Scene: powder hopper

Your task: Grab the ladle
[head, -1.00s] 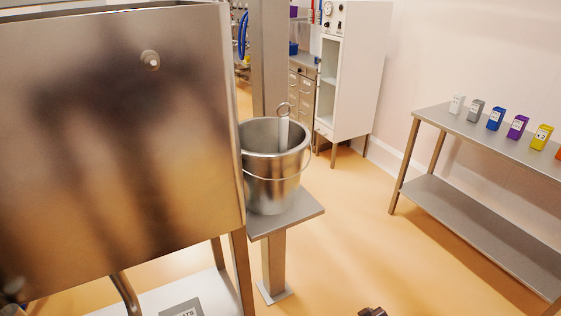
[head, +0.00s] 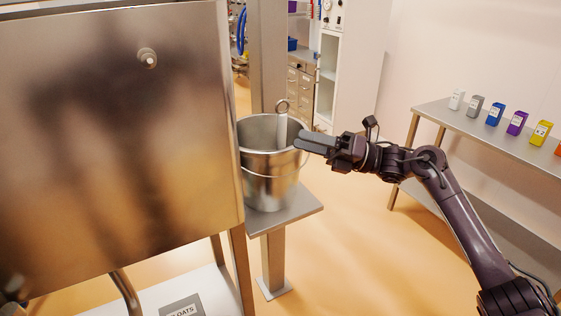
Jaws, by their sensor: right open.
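The ladle (head: 282,125) stands in a steel bucket (head: 268,172), its handle with a ring at the top rising above the rim. Its lower part is hidden inside the bucket. The bucket sits on a small steel shelf (head: 305,212) on a post. My right gripper (head: 300,140) reaches in from the right, its fingers level at the bucket's right rim. It is open and empty, a little to the right of the ladle handle in the picture. Whether the fingers touch the rim I cannot tell. My left gripper is not in view.
A large steel hopper (head: 120,130) fills the left, close beside the bucket. A steel post (head: 270,60) stands behind the bucket. A steel table (head: 470,125) with several coloured containers is at the right. The floor between is open.

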